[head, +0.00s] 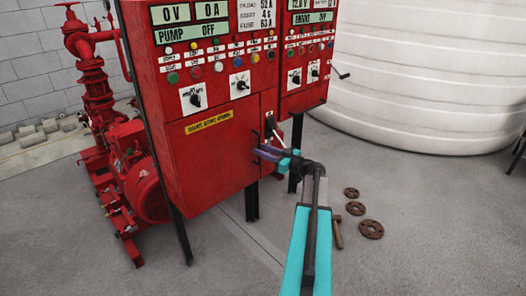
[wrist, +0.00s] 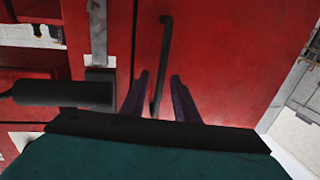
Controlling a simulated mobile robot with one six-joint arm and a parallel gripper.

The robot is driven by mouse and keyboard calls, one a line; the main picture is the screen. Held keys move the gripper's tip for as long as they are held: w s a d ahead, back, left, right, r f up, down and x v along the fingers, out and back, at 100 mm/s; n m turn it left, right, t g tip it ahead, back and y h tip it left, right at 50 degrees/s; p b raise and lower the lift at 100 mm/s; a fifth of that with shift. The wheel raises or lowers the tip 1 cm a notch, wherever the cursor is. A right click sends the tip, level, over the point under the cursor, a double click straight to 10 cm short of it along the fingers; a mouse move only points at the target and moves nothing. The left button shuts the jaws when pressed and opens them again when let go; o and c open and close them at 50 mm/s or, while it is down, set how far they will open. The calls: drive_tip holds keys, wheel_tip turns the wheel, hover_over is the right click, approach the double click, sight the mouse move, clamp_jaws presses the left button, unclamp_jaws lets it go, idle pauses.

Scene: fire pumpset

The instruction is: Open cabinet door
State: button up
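The red cabinet (head: 215,160) stands in the middle of the head view, with displays, lamps and knobs on its upper front and a yellow label on its lower front. In the wrist view a thin black bar handle (wrist: 164,50) runs along a red door panel (wrist: 215,60). My gripper (head: 262,151) is at the cabinet's lower right front. Its two dark purple fingers (wrist: 160,80) are apart, one on each side of the handle's near end. A gap shows between the handle and each finger, so it is not clamped. The door looks closed.
A black switch (head: 271,125) is mounted just above my gripper. A second red panel (head: 305,60) adjoins on the right. Red pump piping (head: 95,90) stands at left, a white tank (head: 430,70) at back right.

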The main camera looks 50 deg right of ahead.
clamp_jaws()
drive_tip(key=shift+s+a, duration=0.1)
drive_tip(key=shift+a, duration=0.05)
